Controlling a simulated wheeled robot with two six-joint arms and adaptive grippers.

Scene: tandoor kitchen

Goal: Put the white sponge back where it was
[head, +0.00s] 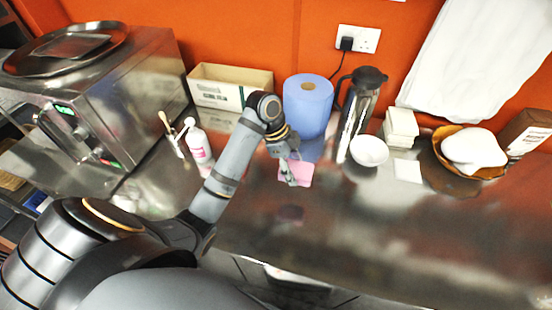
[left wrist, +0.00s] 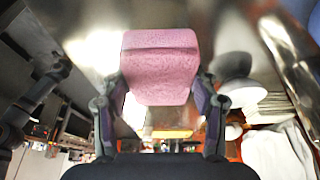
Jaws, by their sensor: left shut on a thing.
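A pink sponge-like block (head: 298,174) shows in the head view above the steel counter, in front of the blue roll. My left gripper (head: 287,168) is shut on it. In the left wrist view the pink block (left wrist: 160,62) sits between the two fingers of my left gripper (left wrist: 157,95) and sticks out past their tips. I see no sponge that is clearly white. A flat white square (head: 408,171) lies on the counter right of the white bowl (head: 369,151), but I cannot tell what it is. My right gripper is not in view.
Behind the held block stand a blue paper roll (head: 307,107), a steel flask (head: 359,112) and a cardboard box (head: 229,87). A pink-labelled bottle (head: 197,143) is left. White containers (head: 401,127) and a basket (head: 441,152) are right. The steel counter's front (head: 370,235) is clear.

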